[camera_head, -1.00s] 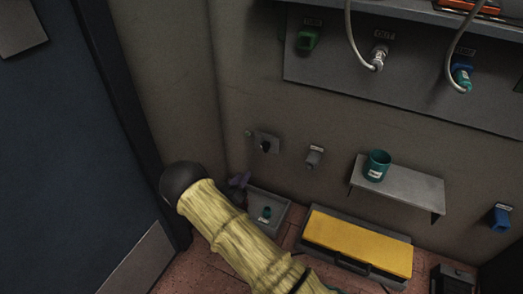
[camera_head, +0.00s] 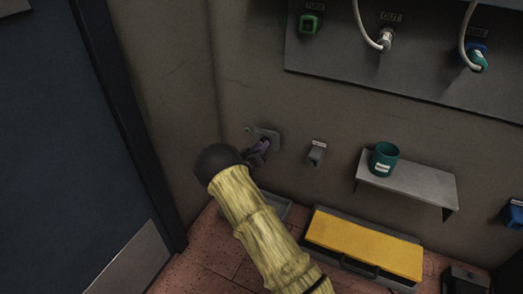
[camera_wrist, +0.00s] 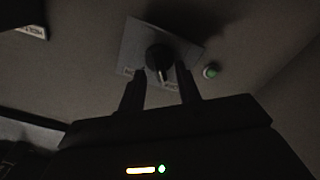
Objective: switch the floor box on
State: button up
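A black rotary knob (camera_wrist: 158,56) with a pale pointer line sits on a light wall plate (camera_wrist: 190,46). A small round green lamp or button (camera_wrist: 211,71) is beside the plate; I cannot tell if it is lit. My gripper (camera_wrist: 161,72) is open, with one finger on each side of the knob; contact cannot be told. In the head view my gripper (camera_head: 262,147) is at the wall plate (camera_head: 273,137) and hides most of the knob. On the floor, a yellow-topped box (camera_head: 362,243) and a dark box (camera_head: 465,277) show; I cannot tell which is the floor box.
A grey stub fitting (camera_head: 317,152) is right of the knob. A wall shelf (camera_head: 417,182) holds a teal cup (camera_head: 384,159). A grey tray (camera_head: 286,212) is partly hidden behind my arm. A dark door (camera_head: 70,150) is at the left. A socket panel (camera_head: 420,75) hangs above.

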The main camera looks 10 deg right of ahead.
jog(key=shift+x, duration=1.05)
grip_shut()
jog(key=shift+r+m, duration=0.1)
jog(key=shift+m, duration=0.3)
jog(key=m+p, duration=0.1)
jog(key=m, duration=0.3)
jog(key=m+p, duration=0.2)
jog(key=m, duration=0.2)
jog(key=m+p, duration=0.1)
jog(key=m, duration=0.4)
jog(key=shift+s+d, duration=0.2)
jog(key=shift+d, duration=0.1)
